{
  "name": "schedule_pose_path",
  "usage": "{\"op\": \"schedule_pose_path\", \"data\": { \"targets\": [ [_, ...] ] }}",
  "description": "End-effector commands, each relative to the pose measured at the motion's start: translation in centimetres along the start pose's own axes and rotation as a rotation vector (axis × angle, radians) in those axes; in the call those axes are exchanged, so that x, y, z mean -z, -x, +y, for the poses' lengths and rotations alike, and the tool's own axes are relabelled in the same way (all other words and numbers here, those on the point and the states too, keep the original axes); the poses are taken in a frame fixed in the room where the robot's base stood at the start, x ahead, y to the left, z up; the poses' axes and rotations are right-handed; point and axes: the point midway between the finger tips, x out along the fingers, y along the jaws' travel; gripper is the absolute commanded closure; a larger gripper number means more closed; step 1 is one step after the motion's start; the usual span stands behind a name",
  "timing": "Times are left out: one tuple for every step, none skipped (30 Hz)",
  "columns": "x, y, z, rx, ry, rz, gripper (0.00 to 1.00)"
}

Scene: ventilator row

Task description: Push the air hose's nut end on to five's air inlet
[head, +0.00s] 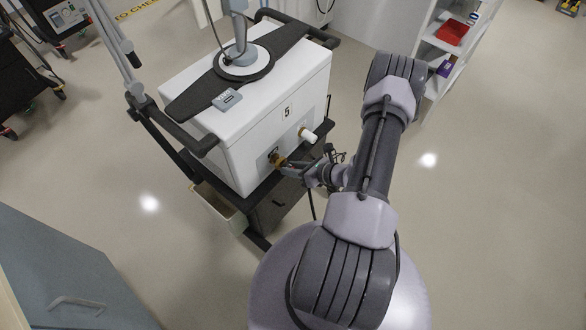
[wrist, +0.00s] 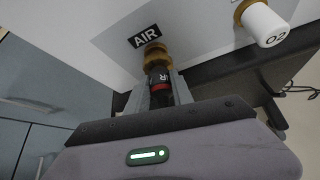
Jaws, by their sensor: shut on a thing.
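Ventilator five (head: 285,112) is a white box on a dark cart, marked 5. Its brass air inlet (head: 277,158) sits low on the near face; in the wrist view the brass (wrist: 154,52) shows under the AIR label (wrist: 144,36). My gripper (wrist: 160,92) is shut on the black end of the air hose (wrist: 160,74), which has a red band and white lettering. The hose end points at the inlet and meets the brass in the picture. I cannot tell which brass part is the nut or how far it is on. In the head view my gripper (head: 291,170) is beside the inlet.
A white capped O2 inlet (wrist: 264,24) is right of the air inlet; it also shows in the head view (head: 308,135). A pale bin (head: 218,208) hangs on the cart's left side. A shelf with a red tray (head: 452,32) stands back right. Floor on the right is clear.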

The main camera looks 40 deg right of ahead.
Motion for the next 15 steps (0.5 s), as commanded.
{"op": "schedule_pose_path", "data": {
  "targets": [
    [-0.06, -0.1, 0.0, 0.0, 0.001, 0.0, 1.0],
    [-0.1, -0.16, 0.01, -0.001, 0.001, 0.0, 1.0],
    [-0.14, -0.22, 0.01, -0.001, 0.001, 0.0, 1.0],
    [-0.17, -0.28, 0.01, -0.001, 0.001, 0.0, 1.0],
    [-0.2, -0.32, 0.01, -0.001, 0.001, 0.0, 1.0],
    [-0.25, -0.39, 0.0, -0.001, 0.001, 0.0, 1.0],
    [-0.28, -0.44, 0.0, -0.001, 0.001, 0.0, 1.0],
    [-0.31, -0.49, 0.0, -0.001, 0.001, 0.0, 1.0],
    [-0.35, -0.55, -0.01, 0.0, 0.001, 0.0, 1.0],
    [-0.39, -0.6, -0.01, 0.0, 0.0, 0.0, 1.0],
    [-0.42, -0.65, -0.02, 0.0, 0.0, 0.0, 1.0],
    [-0.46, -0.72, -0.02, 0.0, 0.0, 0.0, 1.0],
    [-0.5, -0.77, -0.02, 0.0, 0.0, 0.0, 1.0],
    [-0.53, -0.82, -0.02, 0.0, 0.0, 0.0, 1.0],
    [-0.58, -0.89, -0.02, 0.0, 0.0, -0.001, 1.0]
  ]
}}
